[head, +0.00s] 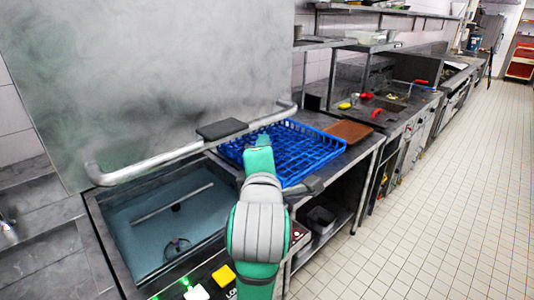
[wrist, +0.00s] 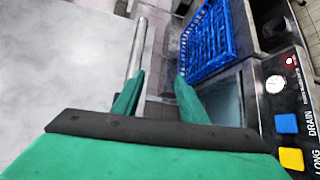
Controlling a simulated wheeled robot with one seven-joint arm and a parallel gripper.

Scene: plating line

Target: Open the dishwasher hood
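The dishwasher hood (head: 160,70) is a big grey steel panel at the left of the head view. It stands above the basin (head: 165,220), whose blue-grey inside and spray arm show beneath it. Its long bar handle (head: 150,170) runs across the hood's lower front. In the wrist view the hood (wrist: 60,60) fills the left side, and the handle (wrist: 138,50) runs down to my left finger, which hides part of it. My gripper (wrist: 160,76) is open, with a gap between its green fingers. Nothing shows held. I cannot tell whether a finger touches the handle.
A blue dish rack (head: 300,150) sits on the counter right of the basin, beyond my gripper. A dark flat slab (head: 221,129) and a brown tray (head: 348,131) lie near it. The control panel (wrist: 285,110) has coloured buttons. Tiled floor (head: 450,200) at right is clear.

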